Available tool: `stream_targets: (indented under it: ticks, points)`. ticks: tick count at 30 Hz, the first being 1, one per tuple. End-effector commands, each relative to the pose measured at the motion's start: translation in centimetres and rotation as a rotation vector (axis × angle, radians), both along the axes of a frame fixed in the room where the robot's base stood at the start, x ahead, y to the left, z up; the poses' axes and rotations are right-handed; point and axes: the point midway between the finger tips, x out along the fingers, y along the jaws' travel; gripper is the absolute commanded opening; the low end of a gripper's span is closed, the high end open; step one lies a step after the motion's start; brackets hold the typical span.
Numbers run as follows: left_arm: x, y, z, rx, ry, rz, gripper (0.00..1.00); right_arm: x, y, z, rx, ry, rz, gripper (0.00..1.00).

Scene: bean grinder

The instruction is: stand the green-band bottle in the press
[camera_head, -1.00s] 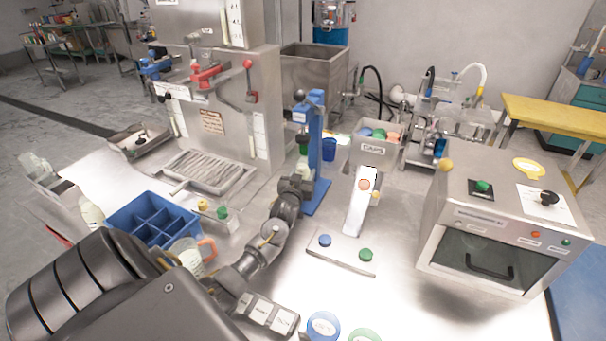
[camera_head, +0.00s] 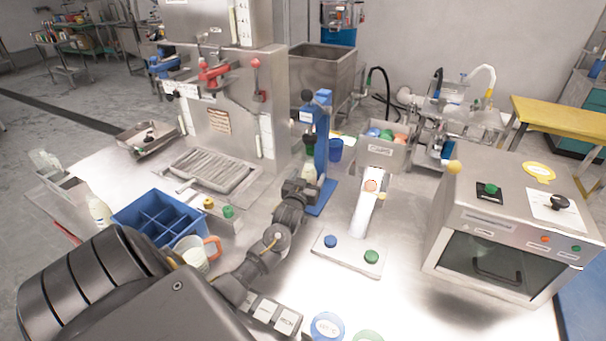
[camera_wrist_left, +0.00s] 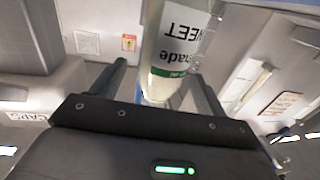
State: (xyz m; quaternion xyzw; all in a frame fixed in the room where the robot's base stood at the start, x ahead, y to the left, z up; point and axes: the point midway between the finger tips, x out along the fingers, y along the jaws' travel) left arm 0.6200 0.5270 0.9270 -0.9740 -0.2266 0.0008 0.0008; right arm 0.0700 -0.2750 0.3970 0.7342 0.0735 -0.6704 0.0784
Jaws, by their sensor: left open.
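The blue press (camera_head: 321,150) stands upright on the table, right of the grinder cabinet. The green-band bottle (camera_head: 309,173) stands upright at the front of the press column, under its head; its foot is hidden behind my gripper. My left gripper (camera_head: 302,185) is low at the bottle, in front of the press. In the left wrist view the bottle (camera_wrist_left: 172,50), with a white label and green band, shows between my open fingers (camera_wrist_left: 157,75), apart from the left finger. Contact with the right finger cannot be told. My right gripper is not in view.
A blue divided crate (camera_head: 160,217) and a mug (camera_head: 193,252) are beside my left arm. A button panel (camera_head: 349,254) and a white chute (camera_head: 368,205) lie to the right of the press. A caps bin (camera_head: 383,153) is behind.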

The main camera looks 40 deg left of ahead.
Motion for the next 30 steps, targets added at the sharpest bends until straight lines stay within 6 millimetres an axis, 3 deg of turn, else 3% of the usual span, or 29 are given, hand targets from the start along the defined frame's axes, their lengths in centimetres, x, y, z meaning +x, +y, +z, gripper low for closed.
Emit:
stream_targets:
  ticks: [6, 12, 18, 30]
  points:
    - [-4.2, -2.1, -0.3, -0.002, 0.0, -0.001, 0.74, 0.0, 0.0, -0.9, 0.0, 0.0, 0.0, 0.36]
    - [-6.8, -3.4, -0.1, -0.001, 0.0, -0.001, 0.74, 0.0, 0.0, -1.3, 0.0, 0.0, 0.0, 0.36]
    - [-7.7, -3.8, 0.0, 0.0, 0.001, 0.0, 0.74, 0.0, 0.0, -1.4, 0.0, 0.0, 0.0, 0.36]
    - [-7.7, -3.8, 0.4, 0.0, 0.0, 0.0, 0.74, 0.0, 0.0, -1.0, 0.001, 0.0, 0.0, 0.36]
